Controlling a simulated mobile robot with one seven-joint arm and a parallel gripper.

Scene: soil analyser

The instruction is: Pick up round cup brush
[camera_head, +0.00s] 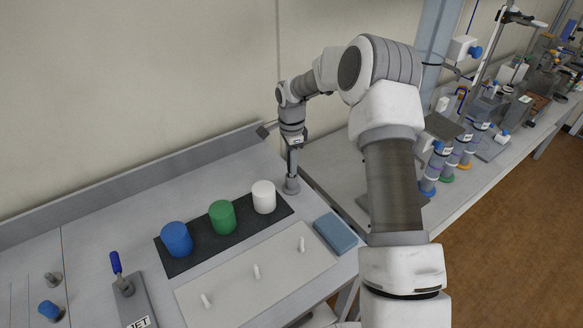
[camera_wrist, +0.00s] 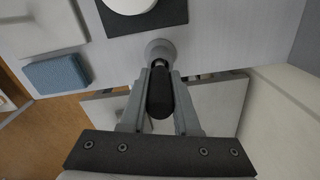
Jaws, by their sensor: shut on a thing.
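The round cup brush (camera_wrist: 160,98) has a dark handle and a grey round end, seen between my fingers in the wrist view. In the head view its grey round end (camera_head: 292,185) is at the right end of the bench, just right of the dark mat. My gripper (camera_wrist: 161,76) is shut on the dark handle, one finger on each side. In the head view my gripper (camera_head: 292,147) points down above the round end. I cannot tell whether the brush touches the bench top.
A blue cup (camera_head: 177,240), a green cup (camera_head: 222,217) and a white cup (camera_head: 264,197) stand on the dark mat (camera_head: 200,262). In front lie a white board (camera_head: 230,300) with small pegs and a blue sponge (camera_head: 335,233). Several bottles (camera_head: 435,165) stand on the right bench.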

